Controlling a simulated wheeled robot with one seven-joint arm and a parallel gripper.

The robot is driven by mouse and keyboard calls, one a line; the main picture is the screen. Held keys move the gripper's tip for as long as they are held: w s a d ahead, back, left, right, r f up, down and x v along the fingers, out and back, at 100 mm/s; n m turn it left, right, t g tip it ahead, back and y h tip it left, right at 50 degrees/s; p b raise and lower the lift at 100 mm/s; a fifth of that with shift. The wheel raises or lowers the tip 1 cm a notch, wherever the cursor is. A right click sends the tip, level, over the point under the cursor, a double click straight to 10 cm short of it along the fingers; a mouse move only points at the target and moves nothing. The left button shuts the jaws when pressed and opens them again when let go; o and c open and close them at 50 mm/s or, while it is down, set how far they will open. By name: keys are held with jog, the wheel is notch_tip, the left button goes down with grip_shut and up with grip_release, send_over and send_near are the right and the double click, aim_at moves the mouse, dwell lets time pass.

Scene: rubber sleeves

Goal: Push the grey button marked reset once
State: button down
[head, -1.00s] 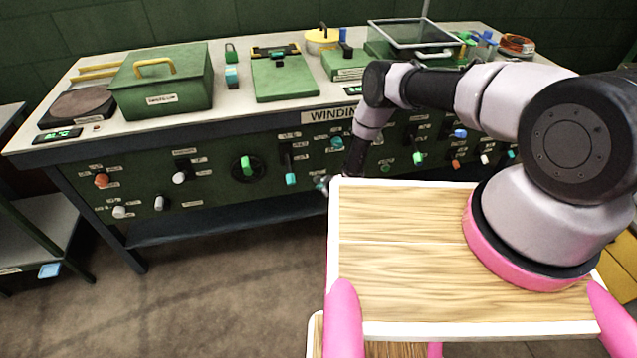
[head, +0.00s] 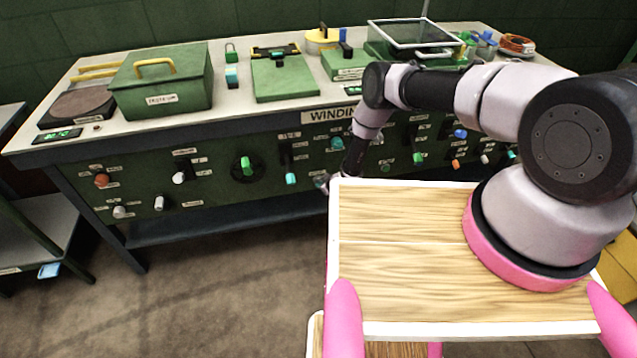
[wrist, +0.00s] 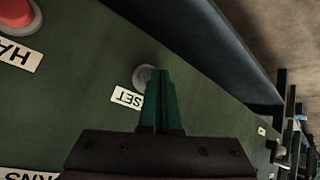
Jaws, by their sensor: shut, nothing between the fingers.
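The grey reset button (wrist: 143,76) shows in the wrist view on the green panel, next to a white label (wrist: 126,97) of which "SET" can be read. My gripper (wrist: 161,76) is shut and empty. Its fingertips overlap the right part of the button in the wrist view; whether they touch it I cannot tell. In the head view my gripper (head: 325,184) is low at the bench's front panel, partly hidden by my arm and my wooden top, and the button cannot be made out there.
A red button (wrist: 14,12) sits on the same panel in the wrist view, at the upper left. The bench's front panel (head: 220,165) carries several knobs and switches. A green box (head: 160,85) stands on the bench top. The floor in front is clear.

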dwell(0.5)
jog(key=shift+s+d, duration=0.15)
jog(key=shift+s, duration=0.5)
jog(key=shift+s+d, duration=0.25)
jog(key=shift+s, duration=0.55)
jog(key=shift+s+d, duration=0.2)
jog(key=shift+s, duration=0.6)
jog(key=shift+s+d, duration=0.25)
jog(key=shift+s, duration=0.55)
